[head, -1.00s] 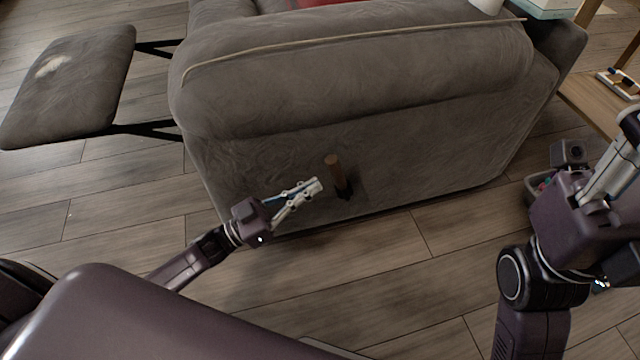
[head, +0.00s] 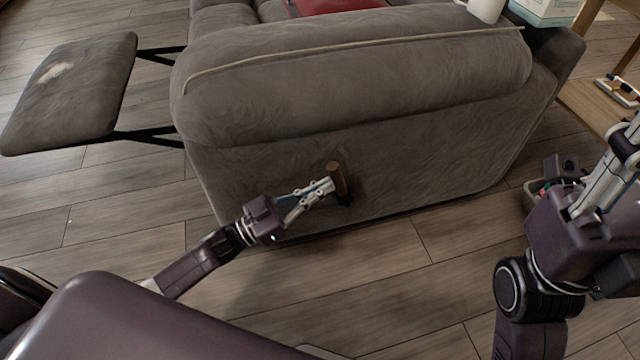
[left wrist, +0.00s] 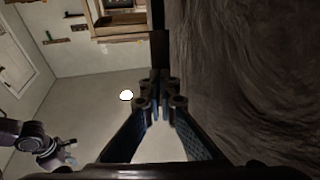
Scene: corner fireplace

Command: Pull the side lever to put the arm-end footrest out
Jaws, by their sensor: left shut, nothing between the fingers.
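A grey recliner sofa (head: 400,145) stands with its arm side facing me. A brown wooden side lever (head: 338,178) stands out low on that side, with a dark base at its foot. The footrest (head: 75,88) is extended at the left on black metal struts and has a pale worn patch. My left gripper (head: 328,186) is shut and empty, its tips right beside the lever's left side; I cannot tell whether they touch. The left wrist view shows the shut fingers (left wrist: 158,85) with the brown lever (left wrist: 160,46) just beyond them. My right gripper's fingertips are not visible.
My right arm is at the right edge. A grey bin (head: 535,190) with small items stands on the floor behind it. A wooden shelf (head: 590,110) stands at the right. A red item (head: 335,6) lies on the seat. Wooden floor (head: 380,265) in front is clear.

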